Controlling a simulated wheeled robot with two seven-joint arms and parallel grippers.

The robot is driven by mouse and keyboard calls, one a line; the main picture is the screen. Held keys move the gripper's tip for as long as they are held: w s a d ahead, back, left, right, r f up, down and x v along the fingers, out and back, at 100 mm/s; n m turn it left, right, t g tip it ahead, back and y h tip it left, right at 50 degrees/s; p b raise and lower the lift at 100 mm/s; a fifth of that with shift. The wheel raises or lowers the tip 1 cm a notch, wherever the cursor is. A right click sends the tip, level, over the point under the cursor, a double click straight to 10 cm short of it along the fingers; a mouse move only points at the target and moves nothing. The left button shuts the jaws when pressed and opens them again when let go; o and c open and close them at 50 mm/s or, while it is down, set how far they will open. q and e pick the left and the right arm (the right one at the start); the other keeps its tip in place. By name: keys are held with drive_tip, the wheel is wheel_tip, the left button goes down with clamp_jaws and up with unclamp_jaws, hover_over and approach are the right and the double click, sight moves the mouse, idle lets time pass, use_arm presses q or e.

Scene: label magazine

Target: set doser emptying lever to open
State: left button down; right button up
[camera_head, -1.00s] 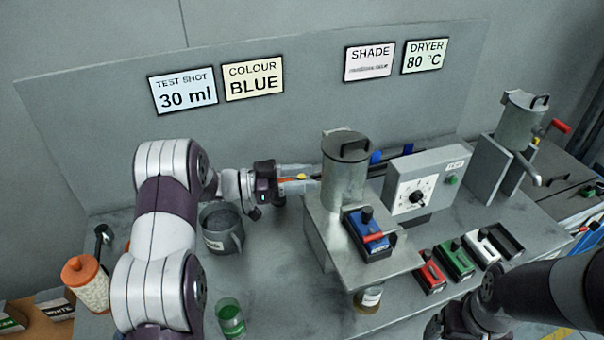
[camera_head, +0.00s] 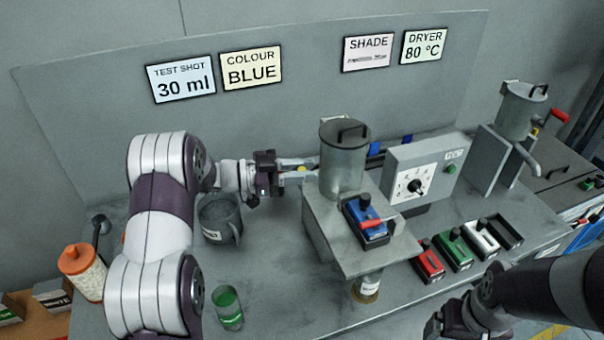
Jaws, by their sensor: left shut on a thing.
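The doser is a metal cylinder (camera_head: 343,160) with a black-handled lid on a grey stand (camera_head: 345,245). My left gripper (camera_head: 303,169) reaches in from the left to the doser's left side. It is shut on a small part with a yellow spot, which seems to be the emptying lever; the fingers hide most of it, so its setting cannot be told. A blue block (camera_head: 362,212) with a red handle (camera_head: 371,223) sits on the stand in front of the cylinder. My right gripper (camera_head: 455,322) is at the bottom edge, dark and cut off; its fingertips do not show.
A grey jug (camera_head: 218,218) stands below my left wrist, a green cup (camera_head: 228,308) nearer. A jar (camera_head: 366,288) is under the stand. A dial box (camera_head: 420,175) and red (camera_head: 428,262), green (camera_head: 454,251) and white (camera_head: 481,238) blocks lie to the right.

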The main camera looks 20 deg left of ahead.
use_arm(q)
drive_tip(key=s+d+f+m+y+b, duration=0.2)
drive_tip(key=s+d+f+m+b, duration=0.1)
drive_tip(key=m+b, duration=0.5)
drive_tip(key=shift+s+d+f+t+b, duration=0.2)
drive_tip(key=shift+s+f+t+b, duration=0.35)
drive_tip(key=shift+s+b, duration=0.65)
drive_tip(key=shift+w+f, duration=0.1)
drive_tip(key=shift+w, duration=0.05)
drive_tip(key=c, duration=1.1)
unclamp_jaws()
drive_tip(key=b+v, duration=0.1)
drive_tip(key=v, duration=1.1)
drive_tip(key=shift+a, duration=0.35)
